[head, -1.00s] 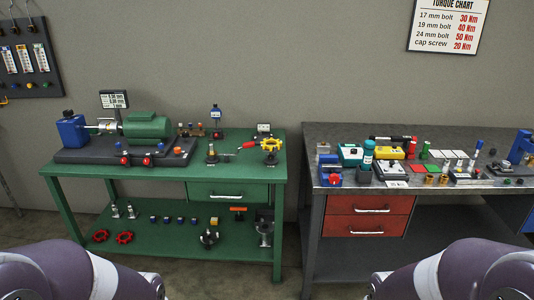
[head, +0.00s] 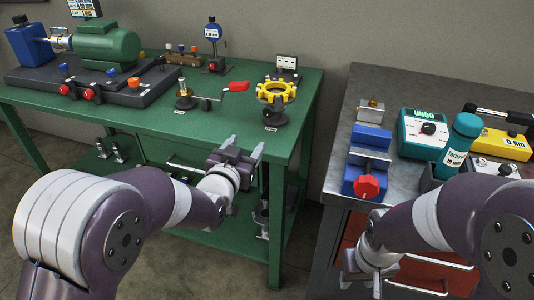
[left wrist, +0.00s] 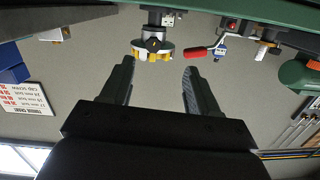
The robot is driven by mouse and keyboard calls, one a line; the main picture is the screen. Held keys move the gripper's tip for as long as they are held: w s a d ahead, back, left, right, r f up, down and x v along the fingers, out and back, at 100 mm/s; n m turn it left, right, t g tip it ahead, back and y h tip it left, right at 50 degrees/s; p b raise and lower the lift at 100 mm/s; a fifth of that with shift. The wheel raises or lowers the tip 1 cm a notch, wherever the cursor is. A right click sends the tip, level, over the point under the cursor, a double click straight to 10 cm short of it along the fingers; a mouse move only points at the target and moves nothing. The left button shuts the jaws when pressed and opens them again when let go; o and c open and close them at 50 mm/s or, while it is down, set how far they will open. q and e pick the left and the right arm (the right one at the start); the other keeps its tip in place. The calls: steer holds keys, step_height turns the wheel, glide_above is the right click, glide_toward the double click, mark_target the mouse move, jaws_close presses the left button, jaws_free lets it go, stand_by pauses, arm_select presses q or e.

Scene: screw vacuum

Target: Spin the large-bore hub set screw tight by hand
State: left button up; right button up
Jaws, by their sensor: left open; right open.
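I cannot tell for certain which part is the large-bore hub set screw. A yellow handwheel-like ring (head: 276,92) with knobs around it sits on a dark stand on the green table (head: 225,118). It also shows in the left wrist view (left wrist: 152,53), beyond my fingertips. A crank with a red handle (head: 235,86) stands left of it. My left gripper (head: 241,152) is open and empty at the green table's front edge, short of the yellow ring. My right gripper (head: 350,272) is low before the grey bench, partly hidden by its own arm.
A green motor (head: 108,45) on a dark base with coloured knobs fills the table's left. A blue vise-like fixture with a red knob (head: 367,187) stands on the grey bench (head: 345,130), near a teal box (head: 425,132) and bottle (head: 461,138). A gap separates the tables.

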mark_target(268, 114)
arm_select(q)
steer(key=shift+t+h, duration=0.3)
steer(key=shift+t, duration=0.3)
steer(key=x, duration=0.4)
steer(key=b+x, duration=0.1)
steer(key=x, duration=0.8)
steer(key=shift+s+d+r, duration=0.1)
steer(key=shift+s+d, duration=0.05)
steer(key=shift+d, duration=0.25)
steer(key=c, duration=1)
